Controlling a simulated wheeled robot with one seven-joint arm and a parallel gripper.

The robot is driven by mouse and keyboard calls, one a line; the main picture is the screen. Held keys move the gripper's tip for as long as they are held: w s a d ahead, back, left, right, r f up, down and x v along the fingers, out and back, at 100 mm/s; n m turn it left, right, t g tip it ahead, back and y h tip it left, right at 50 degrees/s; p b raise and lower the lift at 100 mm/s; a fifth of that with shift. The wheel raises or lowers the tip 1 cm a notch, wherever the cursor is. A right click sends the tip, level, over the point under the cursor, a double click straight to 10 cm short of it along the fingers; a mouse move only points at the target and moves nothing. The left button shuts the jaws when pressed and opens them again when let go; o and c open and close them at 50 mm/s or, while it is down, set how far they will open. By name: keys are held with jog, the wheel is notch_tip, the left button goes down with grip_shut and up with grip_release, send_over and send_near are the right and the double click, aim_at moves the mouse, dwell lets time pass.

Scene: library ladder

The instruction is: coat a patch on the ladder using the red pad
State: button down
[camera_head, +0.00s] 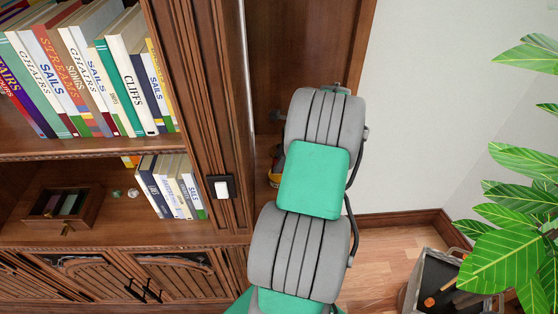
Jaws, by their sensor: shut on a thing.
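My grey and green arm fills the middle of the view and hides much of what lies behind it. I cannot make out my gripper; its jaws and anything in them are hidden behind the arm. I cannot pick out the red pad. No ladder shows clearly, and no patch on one. A small yellow and red thing (274,179) shows partly at the arm's left edge, low by the dark wood panel; I cannot tell what it is.
A wooden bookcase (205,120) with books stands at the left. A small wooden tray (88,204) with coloured pieces sits on its lower shelf. A white switch (221,188) is on its post. A grey crate (418,283) and leafy plant (505,258) stand right. Some floor (385,262) is clear.

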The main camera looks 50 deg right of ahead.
aim_at(274, 161)
jog(key=shift+r+p, duration=2.1)
jog(key=shift+r, duration=0.2)
jog(key=shift+f, duration=0.1)
jog(key=shift+d, duration=0.1)
